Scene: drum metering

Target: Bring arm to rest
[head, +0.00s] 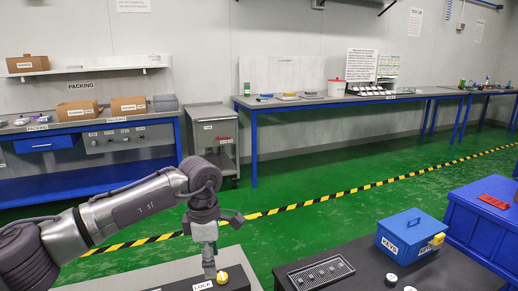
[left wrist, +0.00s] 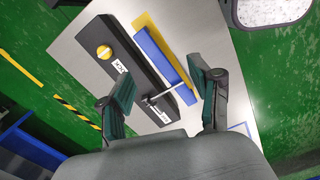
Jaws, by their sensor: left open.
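My left arm comes in from the left in the head view and bends down, with its left gripper (head: 208,262) low over the table at the bottom. In the left wrist view the two dark fingers of the left gripper (left wrist: 165,98) are apart. A black box (left wrist: 112,55) with a yellow round knob (left wrist: 104,52) and white labels lies below and beyond them. A thin metal rod (left wrist: 165,92) shows between the fingertips; I cannot tell whether they touch it. In the head view the yellow knob (head: 222,278) shows beside the gripper. My right gripper is out of view.
A yellow and blue strip (left wrist: 160,55) lies beside the black box. Right of my arm, a dark table (head: 375,272) holds a grey slotted tray (head: 315,271) and a blue KEYS box (head: 410,234). A blue crate (head: 480,225) stands at the far right. Green floor (head: 320,210) lies open behind.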

